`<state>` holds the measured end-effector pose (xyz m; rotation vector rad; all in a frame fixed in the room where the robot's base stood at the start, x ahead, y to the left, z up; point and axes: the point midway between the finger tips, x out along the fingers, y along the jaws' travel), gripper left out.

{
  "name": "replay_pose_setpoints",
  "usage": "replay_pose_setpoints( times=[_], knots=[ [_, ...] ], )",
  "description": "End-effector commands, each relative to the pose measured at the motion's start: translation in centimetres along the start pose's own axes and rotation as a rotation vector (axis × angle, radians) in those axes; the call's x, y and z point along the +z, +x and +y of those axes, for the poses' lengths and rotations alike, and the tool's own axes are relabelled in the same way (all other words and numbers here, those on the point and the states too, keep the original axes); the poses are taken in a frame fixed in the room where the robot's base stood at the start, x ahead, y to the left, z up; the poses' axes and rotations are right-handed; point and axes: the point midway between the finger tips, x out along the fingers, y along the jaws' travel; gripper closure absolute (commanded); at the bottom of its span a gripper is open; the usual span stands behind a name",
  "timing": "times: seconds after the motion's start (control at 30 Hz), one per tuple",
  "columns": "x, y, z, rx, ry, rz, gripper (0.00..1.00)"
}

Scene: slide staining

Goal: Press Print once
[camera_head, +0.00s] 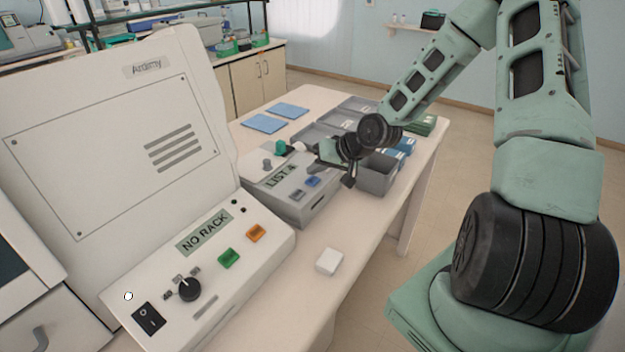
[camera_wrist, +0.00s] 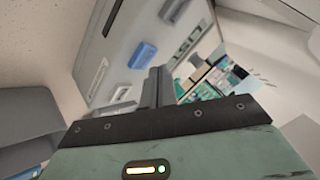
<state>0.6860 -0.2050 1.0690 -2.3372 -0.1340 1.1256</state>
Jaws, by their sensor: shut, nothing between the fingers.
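A grey box-shaped device (camera_head: 316,212) stands on the bench, with a display reading "LIST 4" (camera_head: 280,176). Its sloped front carries a blue button (camera_head: 313,181) and a grey button (camera_head: 297,195). No "Print" label is readable. My gripper (camera_head: 348,182) is shut and empty, to the right of the blue button and apart from it in the head view. In the wrist view, the shut fingers (camera_wrist: 156,84) point toward the device, with the blue button (camera_wrist: 142,55) just left of the fingertips. I cannot tell the exact gap to the panel.
A large white machine (camera_head: 150,210) reading "NO RACK" fills the left, with green and orange buttons. Grey bins (camera_head: 377,181) stand behind and right of my gripper. A small white block (camera_head: 329,261) lies near the bench's front edge. Blue mats (camera_head: 264,123) lie at the back.

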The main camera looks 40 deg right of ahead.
Motion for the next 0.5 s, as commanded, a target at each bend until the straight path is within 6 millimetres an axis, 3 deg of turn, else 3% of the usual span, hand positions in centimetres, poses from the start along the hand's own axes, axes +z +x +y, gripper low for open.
replay_pose_setpoints(
  times=[0.5],
  knots=[
    [0.32,0.41,0.27,0.000,0.000,-0.001,1.00]
  ],
)
